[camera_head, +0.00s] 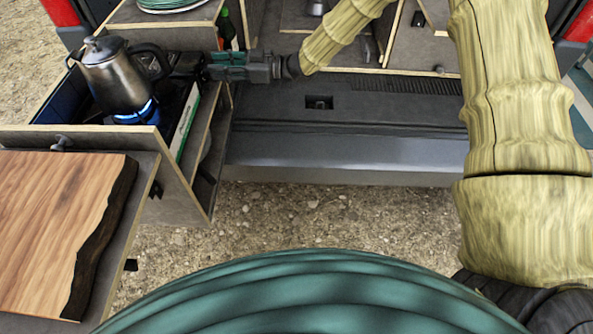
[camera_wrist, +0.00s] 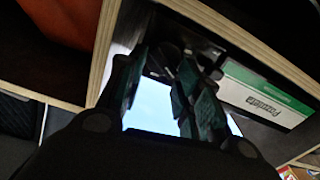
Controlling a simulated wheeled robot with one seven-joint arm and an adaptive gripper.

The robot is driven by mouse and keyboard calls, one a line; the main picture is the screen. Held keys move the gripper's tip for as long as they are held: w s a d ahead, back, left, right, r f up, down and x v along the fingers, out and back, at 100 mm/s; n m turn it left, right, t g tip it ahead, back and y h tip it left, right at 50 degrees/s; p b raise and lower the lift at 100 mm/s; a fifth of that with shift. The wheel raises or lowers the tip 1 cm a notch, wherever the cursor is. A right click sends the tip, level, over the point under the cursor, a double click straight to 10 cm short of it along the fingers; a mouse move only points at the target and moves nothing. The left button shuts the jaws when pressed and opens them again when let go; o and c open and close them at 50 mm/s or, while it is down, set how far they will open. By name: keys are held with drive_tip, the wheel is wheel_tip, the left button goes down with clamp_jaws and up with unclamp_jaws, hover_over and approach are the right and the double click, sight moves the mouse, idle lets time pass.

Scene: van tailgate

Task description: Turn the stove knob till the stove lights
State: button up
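The stove (camera_head: 190,110) is set in the pull-out drawer at the left, and a blue flame (camera_head: 148,108) burns on it under a steel kettle (camera_head: 115,80). My gripper (camera_head: 205,66) reaches in from the right, just right of the kettle, at the stove's far end. In the wrist view, its two fingers (camera_wrist: 163,68) stand apart. A dark rounded shape (camera_wrist: 168,52), perhaps the stove knob, shows between and beyond the fingertips. I cannot tell whether the fingers touch it. In the head view the knob is hidden or too dark to make out.
A green-and-white box (camera_wrist: 266,95) lies close to the fingers. A wooden board (camera_head: 55,220) lies on a surface at the near left. Green plates (camera_head: 170,4) and a green bottle (camera_head: 227,28) are behind the gripper. The bumper (camera_head: 340,152) spans the middle.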

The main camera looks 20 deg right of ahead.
drive_tip(key=s+d+m, duration=0.2)
drive_tip(key=s+d, duration=0.1)
drive_tip(key=d, duration=0.7)
drive_tip(key=s+d+f+m+h+p, duration=0.1)
drive_tip(key=s+f+m+h+p, duration=0.5)
drive_tip(key=s+f, duration=0.4)
drive_tip(key=s+d+f+m+h+p, duration=0.2)
drive_tip(key=s+f+m+h+p, duration=0.3)
drive_tip(key=s+f, duration=0.5)
drive_tip(key=s, duration=0.4)
drive_tip(key=shift+s+d+m+h+p, duration=0.3)
drive_tip(key=shift+m+h+p, duration=0.1)
drive_tip(key=shift+o, duration=0.2)
